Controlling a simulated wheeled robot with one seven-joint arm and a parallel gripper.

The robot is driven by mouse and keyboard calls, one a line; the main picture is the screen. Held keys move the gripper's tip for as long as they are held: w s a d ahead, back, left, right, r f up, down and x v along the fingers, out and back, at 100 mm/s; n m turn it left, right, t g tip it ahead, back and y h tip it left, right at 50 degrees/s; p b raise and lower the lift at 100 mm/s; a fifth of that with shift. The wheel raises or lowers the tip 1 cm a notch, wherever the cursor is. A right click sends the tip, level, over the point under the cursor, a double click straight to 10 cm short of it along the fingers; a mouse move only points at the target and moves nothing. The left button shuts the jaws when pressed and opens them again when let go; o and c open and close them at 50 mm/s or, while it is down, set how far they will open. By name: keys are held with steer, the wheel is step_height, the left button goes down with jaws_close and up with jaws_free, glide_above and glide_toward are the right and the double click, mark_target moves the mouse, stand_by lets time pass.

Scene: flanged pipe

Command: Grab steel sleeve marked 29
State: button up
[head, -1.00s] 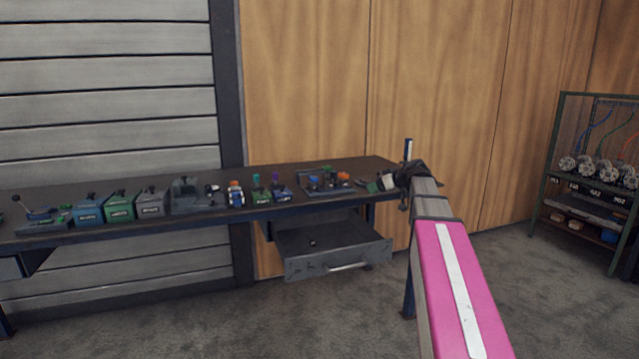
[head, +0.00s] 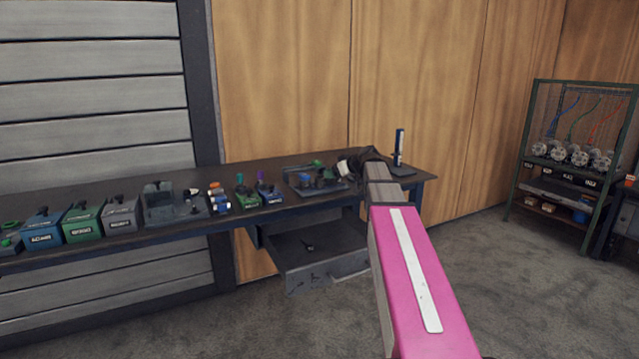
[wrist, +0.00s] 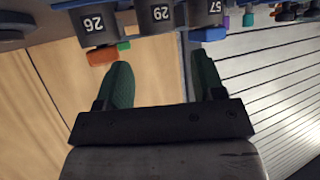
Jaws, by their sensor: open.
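The steel sleeve marked 29 (wrist: 162,16) is a grey cylinder at the top middle of the wrist view, its label upside down. It stands between a sleeve marked 26 (wrist: 95,24) and one marked 57 (wrist: 206,10). My gripper (wrist: 163,68) is open and empty, with its two green fingers apart and below sleeve 29 in the picture, not around it. In the head view my gripper (head: 348,163) is over the right part of the bench, and its fingers are mostly hidden. Sleeve 29 cannot be made out in that view.
The dark bench (head: 240,222) carries a tray of coloured parts (head: 305,183) left of my gripper, several boxes, and a blue post (head: 398,145) close to my arm's right. An open drawer (head: 310,260) juts out below. A green rack (head: 520,150) stands right; floor between is clear.

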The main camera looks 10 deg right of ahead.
mark_target(323, 187)
steer(key=shift+x, duration=3.45)
steer(key=shift+w+d, duration=0.1)
steer(key=c, duration=0.9)
